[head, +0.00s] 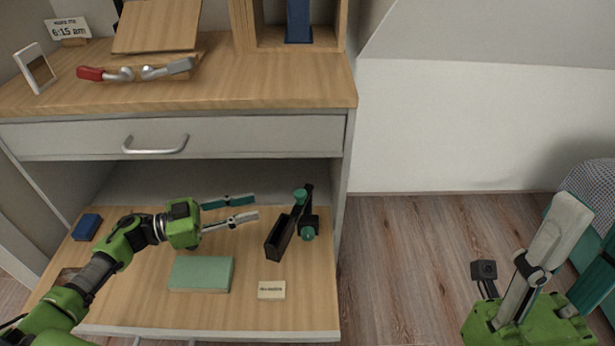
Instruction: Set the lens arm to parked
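A black device with a long slotted arm (285,230) and teal knobs (307,233) stands on the pull-out lower board, tilted in the picture. It looks like the lens arm, but no lens is clear and I cannot read its setting. My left gripper (256,205) is open and empty just left of it. Its two fingers point at the device, apart from it as far as I can see. My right gripper (588,228) is at the lower right, far from the device, with a gap between its fingers. It is partly cut off by the frame edge.
On the lower board lie a green book (201,273), a small lettered card (271,290) and a blue box (87,227). The drawer (230,137) above is closed. On the desktop are a red-and-grey handled item (135,72), a photo frame (35,68) and a clock sign (68,29).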

